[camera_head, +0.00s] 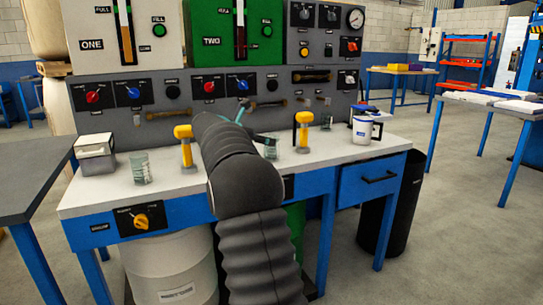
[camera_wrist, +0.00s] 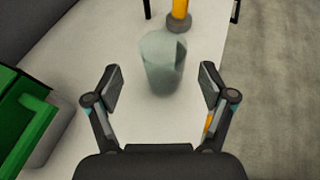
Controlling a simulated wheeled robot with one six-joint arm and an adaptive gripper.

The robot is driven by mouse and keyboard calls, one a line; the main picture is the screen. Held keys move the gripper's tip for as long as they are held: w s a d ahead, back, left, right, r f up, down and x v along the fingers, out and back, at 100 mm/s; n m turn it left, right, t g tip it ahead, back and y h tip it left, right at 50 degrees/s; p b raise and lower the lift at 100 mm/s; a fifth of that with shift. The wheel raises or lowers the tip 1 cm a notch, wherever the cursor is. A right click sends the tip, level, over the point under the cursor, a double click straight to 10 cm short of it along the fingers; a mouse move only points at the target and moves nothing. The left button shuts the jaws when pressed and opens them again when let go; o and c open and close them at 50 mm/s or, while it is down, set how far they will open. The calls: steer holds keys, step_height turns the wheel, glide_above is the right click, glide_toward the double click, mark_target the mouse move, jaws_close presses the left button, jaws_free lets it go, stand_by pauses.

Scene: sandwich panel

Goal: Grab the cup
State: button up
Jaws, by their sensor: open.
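A clear greenish glass cup (camera_wrist: 163,65) stands upright on the white worktop in the wrist view, in front of my gripper. My gripper (camera_wrist: 161,84) is open and empty, one finger to each side of the cup's near part in the picture; I see no contact. In the head view, a glass cup (camera_head: 270,149) shows beside my gripper (camera_head: 252,124), partly hidden by my arm. Another glass cup (camera_head: 140,168) stands at the left of the worktop, and one more (camera_head: 326,121) stands farther back.
A yellow-topped handle (camera_wrist: 180,10) stands just beyond the cup; it appears to be the right-hand one (camera_head: 303,131). A green box-like part (camera_wrist: 30,125) is left of my gripper. A white container (camera_head: 362,130) stands near the worktop's right end.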

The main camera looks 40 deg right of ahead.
steer(key=x, duration=0.5)
steer(key=shift+s+f, duration=0.2)
steer(key=shift+f, duration=0.05)
steer(key=c, duration=1.3)
